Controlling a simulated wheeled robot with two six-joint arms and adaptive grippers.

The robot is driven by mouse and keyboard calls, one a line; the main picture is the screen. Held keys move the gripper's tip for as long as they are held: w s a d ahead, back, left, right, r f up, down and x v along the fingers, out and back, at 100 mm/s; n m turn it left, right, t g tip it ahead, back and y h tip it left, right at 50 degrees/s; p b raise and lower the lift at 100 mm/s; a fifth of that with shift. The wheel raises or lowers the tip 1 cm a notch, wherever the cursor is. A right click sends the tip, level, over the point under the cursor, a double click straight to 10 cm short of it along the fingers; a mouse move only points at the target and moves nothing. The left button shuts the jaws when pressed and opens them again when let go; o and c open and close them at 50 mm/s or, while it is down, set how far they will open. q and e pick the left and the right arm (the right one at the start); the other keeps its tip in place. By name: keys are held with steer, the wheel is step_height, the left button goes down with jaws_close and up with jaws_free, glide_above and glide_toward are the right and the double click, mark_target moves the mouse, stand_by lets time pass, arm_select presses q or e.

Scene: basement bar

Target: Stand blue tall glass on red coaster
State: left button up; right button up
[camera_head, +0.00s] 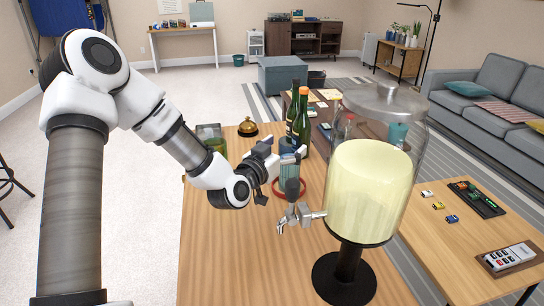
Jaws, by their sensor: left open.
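The blue tall glass (287,172) stands upright near the middle of the wooden bar top. The red coaster (276,192) shows as a red rim around the lower end of the glass; the dispenser tap hides part of both, so I cannot tell whether the base touches the coaster. My left gripper (285,157) comes in from the left and is open at the glass, with its fingers near the upper part. I cannot tell whether a finger touches the glass. My right gripper is not in view.
A large drink dispenser (370,190) with a metal tap (298,214) stands close on the right. Dark bottles (301,122) stand behind the glass. A brass bell (248,127) and a green-filled glass container (211,138) are at the back left. The front left bar top is clear.

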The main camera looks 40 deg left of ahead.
arm_select(q)
steer(key=s+p, duration=0.7)
steer(key=s, duration=0.2)
steer(key=shift+s+d, duration=0.3)
steer(key=shift+s, duration=0.05)
